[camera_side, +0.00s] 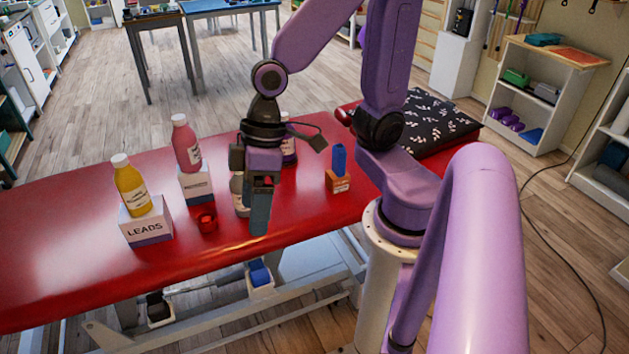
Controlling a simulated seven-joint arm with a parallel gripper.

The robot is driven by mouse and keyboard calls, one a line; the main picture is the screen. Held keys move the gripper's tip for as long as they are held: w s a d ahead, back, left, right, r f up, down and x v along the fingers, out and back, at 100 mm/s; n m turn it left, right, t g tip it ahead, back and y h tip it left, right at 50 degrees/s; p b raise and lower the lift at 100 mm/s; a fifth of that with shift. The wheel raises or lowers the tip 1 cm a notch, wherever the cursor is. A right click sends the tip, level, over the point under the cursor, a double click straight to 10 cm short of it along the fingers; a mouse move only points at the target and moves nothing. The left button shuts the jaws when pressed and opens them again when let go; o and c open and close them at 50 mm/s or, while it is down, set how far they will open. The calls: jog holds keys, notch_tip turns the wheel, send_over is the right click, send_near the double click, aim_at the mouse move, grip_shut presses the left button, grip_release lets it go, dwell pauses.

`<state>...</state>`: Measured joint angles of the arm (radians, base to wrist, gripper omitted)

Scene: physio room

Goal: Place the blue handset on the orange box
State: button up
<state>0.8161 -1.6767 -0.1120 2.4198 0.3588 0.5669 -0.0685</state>
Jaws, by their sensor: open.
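A blue handset (339,159) stands upright at the right part of the red table, its lower end at the top of a small orange box (338,182). It looks to be standing on or in the box; this one view does not show exactly how they meet. My gripper (251,212) points down over the table's middle, to the left of the handset and box and clear of both. It is open, and I see no handset between its fingers. The gripper hides part of the table behind it.
Another bottle (289,150) is partly hidden behind my gripper. A patterned black pillow (430,125) lies at the right end.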

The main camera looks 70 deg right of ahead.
jog(key=s+d+n+h, duration=0.3)
jog(key=s+d+n, duration=0.2)
jog(key=s+d, duration=0.2)
jog(key=shift+s+d+r+h, duration=0.2)
jog(key=shift+d+r+h, duration=0.1)
jog(key=shift+d+r, duration=0.1)
